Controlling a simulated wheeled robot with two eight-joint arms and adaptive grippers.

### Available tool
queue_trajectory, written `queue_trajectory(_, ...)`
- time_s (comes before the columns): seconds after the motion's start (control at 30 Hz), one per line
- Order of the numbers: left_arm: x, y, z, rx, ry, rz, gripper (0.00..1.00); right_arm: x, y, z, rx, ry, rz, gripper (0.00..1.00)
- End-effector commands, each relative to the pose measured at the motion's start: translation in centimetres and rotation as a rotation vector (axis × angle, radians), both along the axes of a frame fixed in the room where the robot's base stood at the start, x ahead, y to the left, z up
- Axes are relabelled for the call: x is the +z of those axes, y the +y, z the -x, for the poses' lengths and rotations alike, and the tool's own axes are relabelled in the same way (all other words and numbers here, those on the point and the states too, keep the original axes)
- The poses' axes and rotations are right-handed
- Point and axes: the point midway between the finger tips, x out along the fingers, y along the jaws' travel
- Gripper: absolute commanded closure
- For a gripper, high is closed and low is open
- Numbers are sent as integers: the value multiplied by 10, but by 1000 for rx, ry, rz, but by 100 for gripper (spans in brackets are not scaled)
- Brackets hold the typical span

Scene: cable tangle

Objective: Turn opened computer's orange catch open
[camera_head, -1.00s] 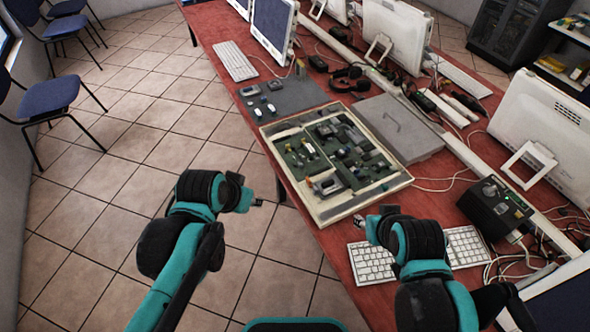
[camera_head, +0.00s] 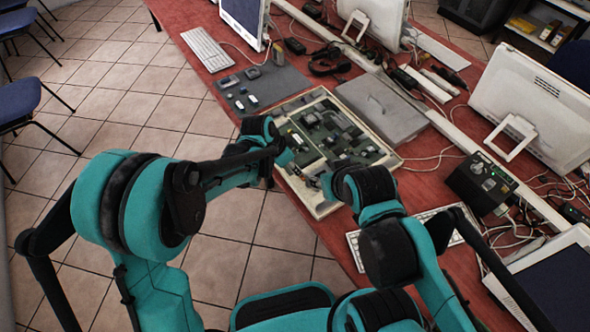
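The opened computer (camera_head: 318,206) lies flat on the red table, a shallow pale case with green boards and dark parts inside. I cannot make out an orange catch in it; it is too small or hidden. My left gripper (camera_head: 288,157) is at the left edge of the case, over or just beside its inside. My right gripper (camera_head: 326,184) is at the near part of the case, above its lower edge. Both grippers are small and partly hidden by my wrists, so their finger opening does not show clearly.
A grey cover panel (camera_head: 381,108) lies right behind the case. A grey mat (camera_head: 287,84) with small parts lies beyond it. A white keyboard (camera_head: 208,49) is at the far left, and another (camera_head: 352,240) lies partly behind my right arm. A black box (camera_head: 482,180) and cables lie at right.

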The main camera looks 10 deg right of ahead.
Motion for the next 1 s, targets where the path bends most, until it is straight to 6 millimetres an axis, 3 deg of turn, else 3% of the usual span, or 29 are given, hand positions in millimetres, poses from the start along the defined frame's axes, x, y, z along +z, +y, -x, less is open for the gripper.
queue_trajectory(0.1,-23,-8,-3,-1,0,0,69,-11,0,0,0,0,0,60)
queue_trajectory(0.3,-43,-16,-6,1,-1,0,69,-19,0,0,0,0,0,60)
queue_trajectory(0.63,-46,-18,-7,2,0,0,69,-19,0,0,0,0,0,60)
queue_trajectory(0.67,-46,-18,-7,2,0,0,72,-19,0,0,0,0,0,60)
queue_trajectory(0.77,-46,-18,-7,2,0,0,98,-19,0,0,0,0,0,60)
queue_trajectory(1.0,-46,-18,-7,-2,-1,0,100,-20,0,0,0,0,0,60)
